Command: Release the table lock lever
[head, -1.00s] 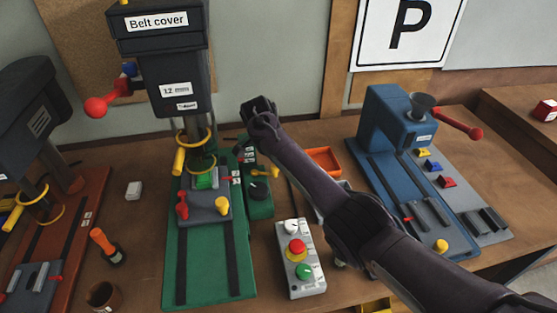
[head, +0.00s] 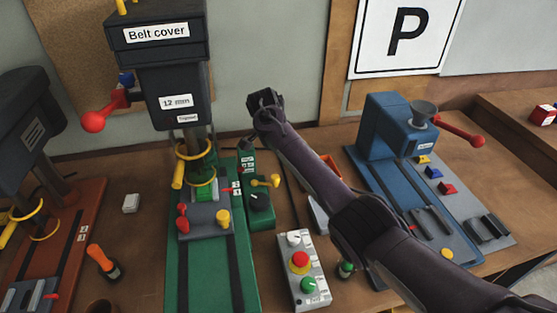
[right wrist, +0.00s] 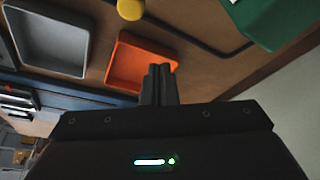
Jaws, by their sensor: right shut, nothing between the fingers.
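The drill press labelled "Belt cover" (head: 157,33) stands on a green base (head: 208,280). A yellow collar with a yellow handle (head: 178,175) is around its column above the grey table (head: 205,218). A red lever (head: 183,220) and a yellow knob (head: 223,218) are on that table. I cannot tell for sure which is the table lock lever. My right gripper (head: 264,100) is raised to the right of the column, apart from the press; its fingers are hard to see there. In the right wrist view its fingers (right wrist: 157,85) are shut and empty. My left gripper is out of view.
A green box with a yellow lever (head: 265,182) stands beside the press. A grey control box (head: 304,270) with red and green buttons is in front. An orange tray (right wrist: 140,60) and a grey tray (right wrist: 62,38) show in the wrist view. A blue machine (head: 397,130) is at right.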

